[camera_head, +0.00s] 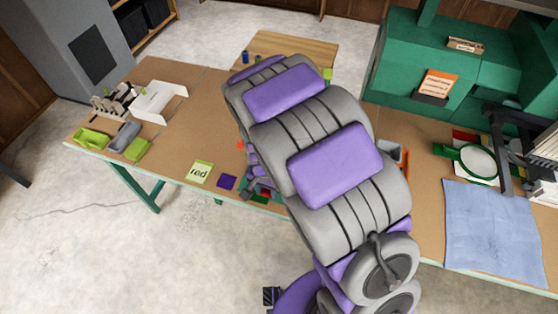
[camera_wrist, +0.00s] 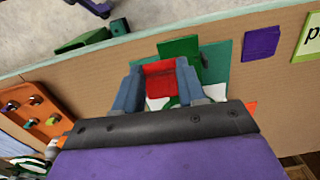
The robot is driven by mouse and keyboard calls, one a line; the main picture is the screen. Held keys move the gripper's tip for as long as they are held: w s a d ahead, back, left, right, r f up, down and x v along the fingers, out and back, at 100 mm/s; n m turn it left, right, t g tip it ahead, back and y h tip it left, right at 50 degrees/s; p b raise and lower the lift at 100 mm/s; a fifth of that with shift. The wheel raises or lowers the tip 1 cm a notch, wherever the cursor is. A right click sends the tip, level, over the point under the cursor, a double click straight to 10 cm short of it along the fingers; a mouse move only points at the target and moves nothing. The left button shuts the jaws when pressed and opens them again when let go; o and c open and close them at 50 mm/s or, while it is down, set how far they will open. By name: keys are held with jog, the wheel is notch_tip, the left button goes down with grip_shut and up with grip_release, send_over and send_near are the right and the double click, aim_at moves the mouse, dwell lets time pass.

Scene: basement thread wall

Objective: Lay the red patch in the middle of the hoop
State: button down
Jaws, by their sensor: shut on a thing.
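The red patch (camera_wrist: 160,84) shows between the two blue-grey fingers of my gripper (camera_wrist: 160,68) in the wrist view. My gripper is shut on it, over the table near its front edge. Green patches (camera_wrist: 208,62) lie just beyond and beside the fingers. The hoop (camera_head: 478,162), a green ring around white cloth, lies on the right part of the table in the head view, well to the right of my gripper. My arm hides most of the table's middle and most of the gripper in the head view.
An orange tray with beads (camera_wrist: 50,112) is at left in the wrist view.

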jog(key=w+d, duration=0.1)
jog(key=w, duration=0.2)
jog(key=w+d+b, duration=0.1)
jog(key=w, duration=0.2)
jog(key=w+d+f, duration=0.1)
jog(key=w, duration=0.2)
jog(key=shift+d, duration=0.15)
jog(key=w, duration=0.1)
jog(key=w+b, duration=0.1)
jog(key=w, duration=0.3)
jog(key=shift+a+f, duration=0.2)
jog(key=shift+a, duration=0.1)
jog(key=shift+w+a, duration=0.25)
jog(key=shift+w, duration=0.05)
jog(key=f+b, duration=0.1)
jog(key=d+f, duration=0.1)
jog(key=f, duration=0.1)
jog(key=shift+d+f+b, duration=0.2)
jog(key=shift+f+b, duration=0.05)
jog(key=shift+b, duration=0.15)
jog(key=shift+a+r, duration=0.1)
jog(key=shift+a, duration=0.2)
jog(key=c, duration=0.9)
grip_release()
jog(key=shift+a, duration=0.25)
jog(key=shift+c, duration=0.2)
jog(key=shift+o, duration=1.4)
jog(key=shift+d, duration=0.35)
